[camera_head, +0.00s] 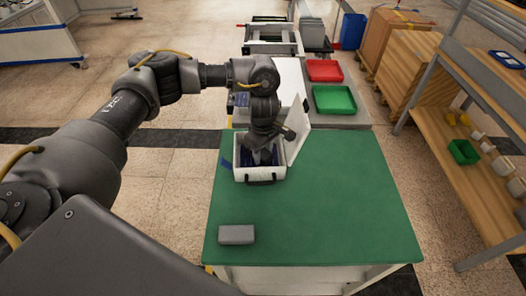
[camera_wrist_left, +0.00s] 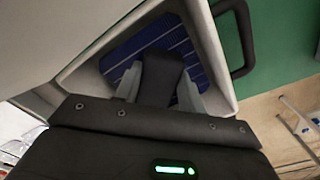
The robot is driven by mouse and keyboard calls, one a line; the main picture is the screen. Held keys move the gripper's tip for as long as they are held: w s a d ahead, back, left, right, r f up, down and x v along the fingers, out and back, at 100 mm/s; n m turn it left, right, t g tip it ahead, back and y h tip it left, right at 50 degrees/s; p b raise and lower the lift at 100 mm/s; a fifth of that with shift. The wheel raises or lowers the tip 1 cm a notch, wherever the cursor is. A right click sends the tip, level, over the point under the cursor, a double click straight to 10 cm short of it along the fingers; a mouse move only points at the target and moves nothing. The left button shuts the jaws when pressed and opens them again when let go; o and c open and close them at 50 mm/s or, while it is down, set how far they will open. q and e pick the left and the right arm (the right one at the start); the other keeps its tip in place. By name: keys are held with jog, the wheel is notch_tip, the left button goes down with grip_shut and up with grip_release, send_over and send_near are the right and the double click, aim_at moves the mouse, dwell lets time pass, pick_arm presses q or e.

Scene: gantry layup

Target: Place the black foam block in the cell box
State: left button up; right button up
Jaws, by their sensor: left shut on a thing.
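The white cell box (camera_head: 260,174) stands on the green table with its lid (camera_head: 297,132) raised. Blue cells (camera_head: 246,157) lie inside it and also show, with pale grid lines, in the left wrist view (camera_wrist_left: 150,46). My left gripper (camera_head: 263,155) points down into the box. It is shut on the black foam block (camera_wrist_left: 162,76), which is between its light grey fingers over the cells. I cannot tell whether the block touches the cells. In the head view the arm hides most of the block. My right gripper is not in view.
A grey block (camera_head: 236,234) lies near the front left of the green table (camera_head: 345,205). Red (camera_head: 324,70) and green (camera_head: 334,99) trays sit behind. Wooden shelving (camera_head: 470,135) stands at the right. The table's right side is clear.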

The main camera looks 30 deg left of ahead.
aim_at(263, 153)
pick_arm(q)
jog(key=shift+f, duration=0.15)
jog(key=o, duration=1)
jog(key=shift+r, duration=0.3)
notch_tip(263, 153, up, 12)
jog(key=shift+f+b, duration=0.15)
jog(key=shift+b, duration=0.35)
